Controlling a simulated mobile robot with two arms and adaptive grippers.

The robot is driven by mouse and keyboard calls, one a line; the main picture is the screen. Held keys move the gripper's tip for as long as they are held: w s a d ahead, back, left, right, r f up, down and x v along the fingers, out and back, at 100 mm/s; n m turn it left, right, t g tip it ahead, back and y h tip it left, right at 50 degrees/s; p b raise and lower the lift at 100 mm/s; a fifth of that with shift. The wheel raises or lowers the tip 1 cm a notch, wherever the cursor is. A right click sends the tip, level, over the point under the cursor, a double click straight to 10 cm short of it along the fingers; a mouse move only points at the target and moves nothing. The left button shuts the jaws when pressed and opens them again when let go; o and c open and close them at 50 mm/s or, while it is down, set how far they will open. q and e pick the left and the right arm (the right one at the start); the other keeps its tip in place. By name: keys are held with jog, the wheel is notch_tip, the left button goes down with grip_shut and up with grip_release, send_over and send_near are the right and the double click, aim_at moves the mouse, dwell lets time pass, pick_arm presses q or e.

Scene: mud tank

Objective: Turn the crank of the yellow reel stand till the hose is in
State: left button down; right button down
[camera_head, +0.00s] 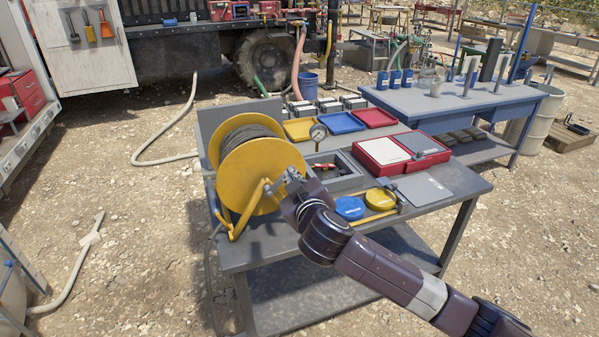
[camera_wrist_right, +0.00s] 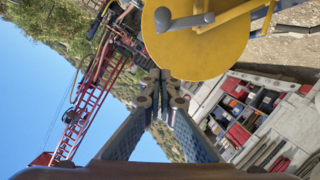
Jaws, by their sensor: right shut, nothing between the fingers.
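The yellow reel stand (camera_head: 262,175) stands on the near left corner of the grey table, with dark hose (camera_head: 243,132) wound on its drum. My right gripper (camera_head: 279,186) is at the right side of the reel, close to the crank. Its fingers (camera_wrist_right: 164,84) are shut and empty, apart from the grey handle in the wrist view. My left gripper is not in view.
A pale hose (camera_head: 165,158) lies on the gravel at left. Open ground lies in front.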

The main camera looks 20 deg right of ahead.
jog(key=w+d+f+p, duration=0.2)
jog(key=w+f, duration=0.3)
jog(key=w, duration=0.3)
jog(key=shift+w+d+f+p, duration=0.15)
jog(key=shift+d+p, duration=0.2)
jog(key=shift+p, duration=0.5)
